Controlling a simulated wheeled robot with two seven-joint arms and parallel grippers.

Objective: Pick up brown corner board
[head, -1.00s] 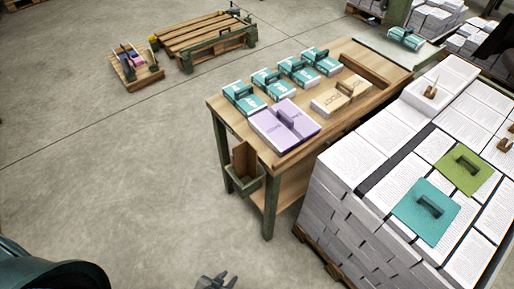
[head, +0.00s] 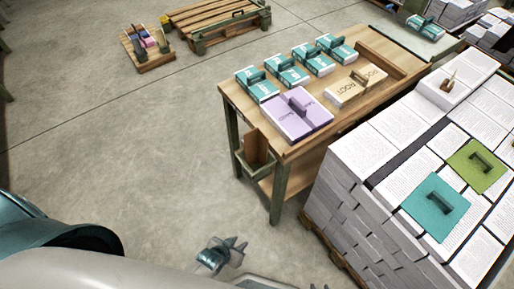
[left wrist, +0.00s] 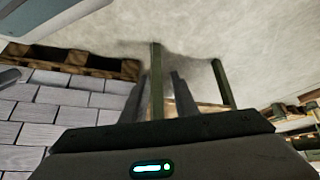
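A brown board (head: 256,147) stands upright in a green holder (head: 255,168) on the near end of the wooden worktable; its lower part is hidden by the holder wall. I take it to be the corner board. My left gripper (head: 236,247) is low in front of the table, left of the paper stack and apart from the board. In the left wrist view its two fingers (left wrist: 158,90) are spread with nothing held between them. Small dark tips at the bottom edge of the head view may be my right gripper; its state is unclear.
The worktable (head: 228,95) carries several teal-and-white paper bundles, a purple pair (head: 298,117) and a tan bundle. A tall paper stack (head: 345,205) on a pallet stands right of it. Open concrete floor lies to the left.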

